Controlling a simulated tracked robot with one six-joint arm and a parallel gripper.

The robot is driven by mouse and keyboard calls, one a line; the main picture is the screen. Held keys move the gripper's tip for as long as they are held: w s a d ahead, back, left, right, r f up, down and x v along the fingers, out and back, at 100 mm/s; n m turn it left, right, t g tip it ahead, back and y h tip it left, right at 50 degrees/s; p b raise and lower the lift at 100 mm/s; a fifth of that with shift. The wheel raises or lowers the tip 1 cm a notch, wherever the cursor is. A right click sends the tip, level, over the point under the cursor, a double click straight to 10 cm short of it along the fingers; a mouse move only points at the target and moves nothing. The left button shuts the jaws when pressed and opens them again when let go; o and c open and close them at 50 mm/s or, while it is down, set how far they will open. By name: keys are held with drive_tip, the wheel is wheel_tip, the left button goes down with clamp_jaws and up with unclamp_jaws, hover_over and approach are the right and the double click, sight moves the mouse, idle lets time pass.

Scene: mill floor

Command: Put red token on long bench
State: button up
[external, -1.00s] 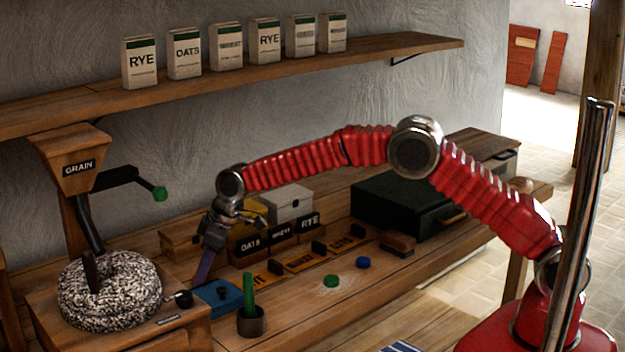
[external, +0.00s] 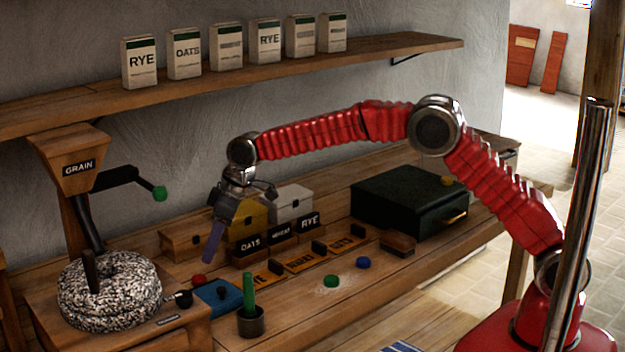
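The red token (external: 198,280) lies at the left part of the long bench (external: 300,322), just behind a blue flat piece with a dark knob (external: 222,296). My gripper (external: 211,252) points down above the bench, a little above and to the right of the red token, apart from it. Its fingers overlap in this view, so I cannot tell whether they are open or shut. I see nothing red between them.
A green token (external: 331,281) and a blue token (external: 362,263) lie on the bench. A dark cup (external: 251,322) with a green stick stands at the front. The stone mill (external: 110,290) is left. Labelled boxes (external: 250,250) and a dark green case (external: 405,203) stand behind.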

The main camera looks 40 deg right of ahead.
drive_tip(key=shift+v, duration=2.2)
drive_tip(key=s+d+r+m, duration=0.1)
drive_tip(key=s+d+r, duration=0.4)
drive_tip(key=d, duration=0.4)
drive_tip(key=s+d+r+m+t+h, duration=0.1)
drive_tip(key=s+d+r+m, duration=0.1)
drive_tip(key=s+d+r, duration=0.45)
drive_tip(key=s+d+r+m, duration=0.1)
drive_tip(key=s+d+r, duration=0.15)
drive_tip(key=d, duration=0.85)
drive_tip(key=s+d+f+m+h, duration=0.1)
drive_tip(key=s+d+f+m, duration=0.1)
drive_tip(key=s+d, duration=0.5)
drive_tip(key=s+d+f+m+t+h, duration=0.1)
drive_tip(key=s+d+f+m, duration=0.2)
drive_tip(key=s+d, duration=0.4)
drive_tip(key=s, duration=0.9)
drive_tip(key=shift+d+f, duration=0.2)
drive_tip(key=shift+f, duration=0.1)
drive_tip(key=shift+s, duration=0.1)
